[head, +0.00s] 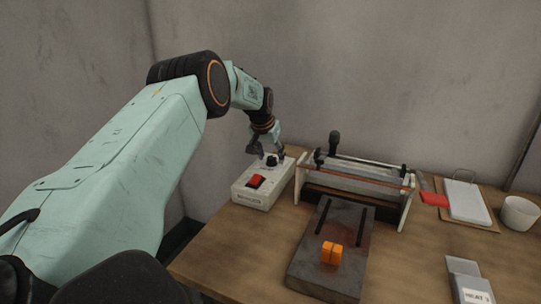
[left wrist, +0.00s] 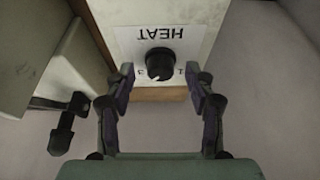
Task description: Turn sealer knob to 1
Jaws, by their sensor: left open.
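The sealer's control box (head: 249,192) is a white box at the back left of the table, with a red switch (head: 256,181) and a black knob (head: 271,160) on top. In the left wrist view the black knob (left wrist: 160,63) sits below the upside-down word HEAT, with a digit at each side; the one at its right looks like a 1. A white mark on the knob points toward lower left in that view. My left gripper (head: 267,152) is open just above the knob. In the left wrist view its fingertips (left wrist: 159,72) stand on both sides of the knob, apart from it. My right gripper is not in view.
The sealer (head: 355,182) with its bar stands right of the box. A dark plate (head: 335,240) holds orange blocks (head: 331,253). A red-handled tool (head: 434,199), a white pad (head: 466,202), a white cup (head: 519,213) and a grey packet (head: 468,280) lie at the right. The wall is close behind.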

